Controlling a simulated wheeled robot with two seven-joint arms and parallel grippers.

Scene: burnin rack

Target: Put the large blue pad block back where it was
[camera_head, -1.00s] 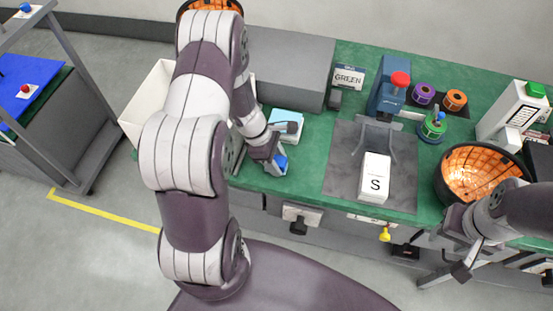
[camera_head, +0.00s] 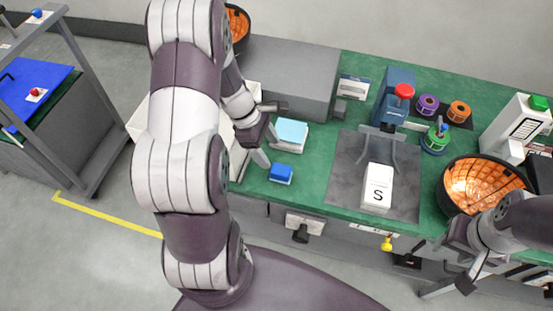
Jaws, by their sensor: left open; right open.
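A blue block with a white lower part (camera_head: 281,173) sits on the green bench top near its front edge. A wider light-blue pad block (camera_head: 291,133) with a white lower part lies just behind it; the two look apart. I cannot tell for sure which one the task means. My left gripper (camera_head: 267,133) is open and empty, just left of both blocks, its fingers apart. My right gripper (camera_head: 468,268) is open and empty at the lower right, in front of the bench edge.
A grey box (camera_head: 290,75) stands behind the blocks. A white bin (camera_head: 139,122) is partly hidden by my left arm. Right are a grey mat (camera_head: 340,190) with a white "S" box (camera_head: 377,188), a blue press (camera_head: 393,98) and an orange-lined bowl (camera_head: 480,183). Bare green bench lies between blocks and mat.

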